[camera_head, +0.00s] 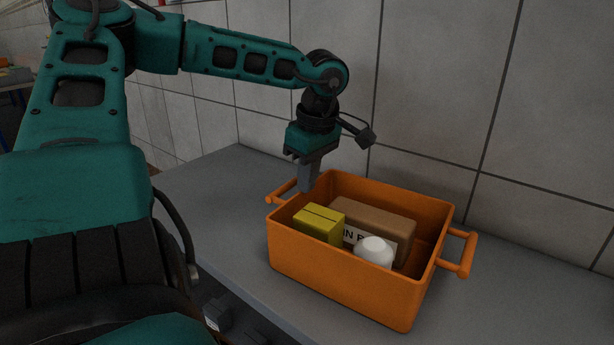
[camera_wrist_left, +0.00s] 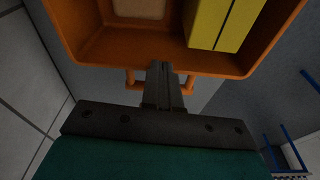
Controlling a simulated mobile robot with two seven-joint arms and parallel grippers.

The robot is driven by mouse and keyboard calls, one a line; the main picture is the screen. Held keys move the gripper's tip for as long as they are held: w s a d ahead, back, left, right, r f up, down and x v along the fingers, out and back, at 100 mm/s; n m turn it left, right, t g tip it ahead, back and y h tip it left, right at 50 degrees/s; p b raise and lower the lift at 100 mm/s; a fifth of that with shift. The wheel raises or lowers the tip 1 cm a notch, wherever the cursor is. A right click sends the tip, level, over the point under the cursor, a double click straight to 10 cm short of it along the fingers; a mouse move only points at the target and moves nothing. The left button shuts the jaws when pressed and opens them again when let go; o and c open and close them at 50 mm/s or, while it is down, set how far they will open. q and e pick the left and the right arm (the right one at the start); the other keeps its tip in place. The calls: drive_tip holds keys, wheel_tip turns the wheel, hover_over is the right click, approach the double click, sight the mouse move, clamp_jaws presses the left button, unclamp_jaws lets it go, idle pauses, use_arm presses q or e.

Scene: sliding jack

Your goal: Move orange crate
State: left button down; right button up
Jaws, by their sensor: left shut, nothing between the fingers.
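The orange crate (camera_head: 340,270) stands on the grey table. It holds a yellow box (camera_head: 318,224), a brown box (camera_head: 375,219) and a white rounded item (camera_head: 374,252). It has a handle at each end. My left gripper (camera_head: 308,186) points down at the crate's left end, by the left handle (camera_head: 282,192), shut and empty. In the left wrist view, the shut fingers (camera_wrist_left: 163,70) cross in front of the handle (camera_wrist_left: 131,82) and reach the crate's rim; I cannot tell whether they touch. My right gripper is not in view.
The grey table (camera_head: 208,205) runs along a tiled wall (camera_head: 430,80) close behind the crate. Bare tabletop lies left of the crate and to its right. The table's front edge is close to the crate's front.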

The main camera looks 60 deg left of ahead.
use_arm(q)
drive_tip(key=shift+s+d+f, duration=0.15)
drive_tip(key=shift+f, duration=0.15)
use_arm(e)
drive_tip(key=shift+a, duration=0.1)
use_arm(q)
drive_tip(key=w+d+r, duration=0.1)
drive_tip(key=w+d, duration=0.2)
drive_tip(key=d, duration=0.8)
drive_tip(key=shift+w+d+r, duration=0.2)
drive_tip(key=shift+w, duration=0.15)
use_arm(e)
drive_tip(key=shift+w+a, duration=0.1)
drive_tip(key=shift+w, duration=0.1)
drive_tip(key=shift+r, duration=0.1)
